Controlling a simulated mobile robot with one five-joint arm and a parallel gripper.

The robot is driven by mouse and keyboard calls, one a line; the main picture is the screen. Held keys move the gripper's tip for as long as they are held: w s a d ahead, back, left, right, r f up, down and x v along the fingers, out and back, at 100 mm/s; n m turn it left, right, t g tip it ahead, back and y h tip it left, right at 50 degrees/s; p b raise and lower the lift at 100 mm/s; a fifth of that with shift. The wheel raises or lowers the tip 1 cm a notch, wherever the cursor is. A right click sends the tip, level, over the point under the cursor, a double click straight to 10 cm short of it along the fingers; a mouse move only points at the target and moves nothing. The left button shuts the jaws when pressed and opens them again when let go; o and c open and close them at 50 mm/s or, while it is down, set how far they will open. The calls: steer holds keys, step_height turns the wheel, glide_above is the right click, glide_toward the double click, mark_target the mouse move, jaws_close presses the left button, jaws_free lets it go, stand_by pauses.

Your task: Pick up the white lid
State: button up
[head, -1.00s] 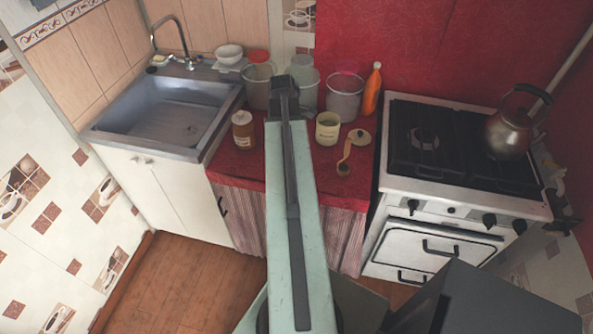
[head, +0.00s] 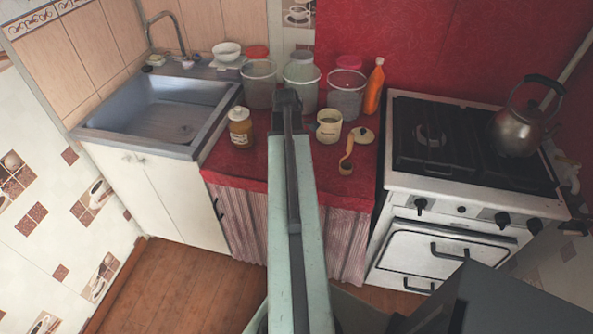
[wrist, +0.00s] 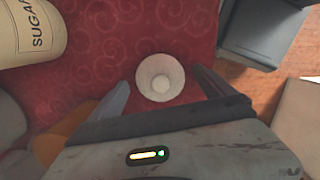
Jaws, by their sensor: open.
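The white lid (wrist: 160,78) lies on the red cloth in the wrist view, a pale disc with a round knob at its middle. In the head view a cream lid (head: 363,135) with a knob lies on the counter beside the sugar canister (head: 329,126); it appears to be the same one. My gripper (wrist: 161,80) is open, with one finger on each side of the lid in the picture. It holds nothing. The height gap between fingers and lid is unclear. In the head view my gripper (head: 287,98) shows only as a dark end.
The sugar canister also shows in the wrist view (wrist: 28,35). Several buckets (head: 345,95) and an orange bottle (head: 373,88) stand behind. An amber jar (head: 240,130) stands left, the stove (head: 470,190) right.

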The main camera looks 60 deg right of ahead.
steer(key=shift+r, duration=0.1)
steer(key=c, duration=1.4)
step_height(320, 180, up, 10)
steer(key=p, duration=1)
